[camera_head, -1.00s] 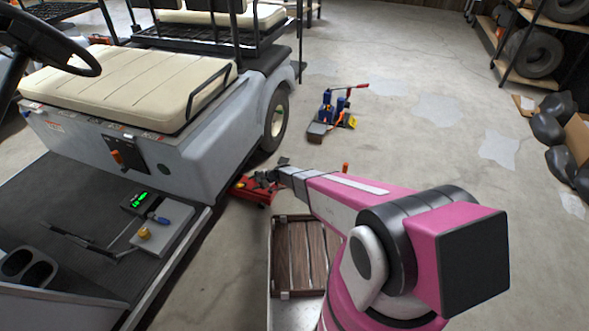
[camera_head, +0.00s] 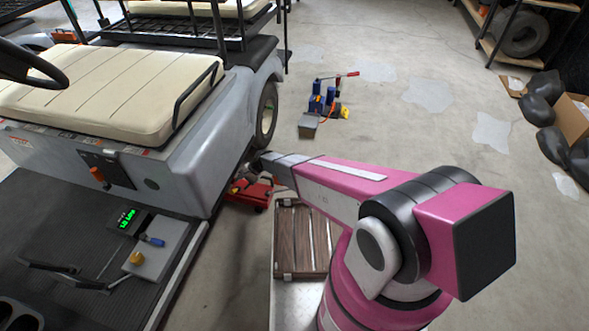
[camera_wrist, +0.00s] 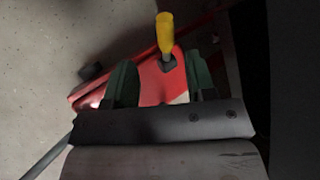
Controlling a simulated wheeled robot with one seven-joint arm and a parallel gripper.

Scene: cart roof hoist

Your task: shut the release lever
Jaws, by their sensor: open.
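A red low jack (camera_head: 248,193) sits on the floor beside the cart's lower edge. In the wrist view its red body (camera_wrist: 160,75) lies under and between my fingers. A lever with a yellow grip (camera_wrist: 165,32) rises from a dark socket on it, just beyond my fingertips; it looks like the release lever, but I cannot tell its exact setting. My gripper (camera_wrist: 160,63) is open, with its two green fingers on either side of the red body and nothing held. In the head view my gripper (camera_head: 246,174) is low over the jack, partly hidden.
The grey cart (camera_head: 190,140) stands close at the left of my gripper. A blue pump unit (camera_head: 322,103) with a red-tipped handle stands on the floor behind. A wooden slatted box (camera_head: 300,245) lies nearer. Open floor spreads to the right.

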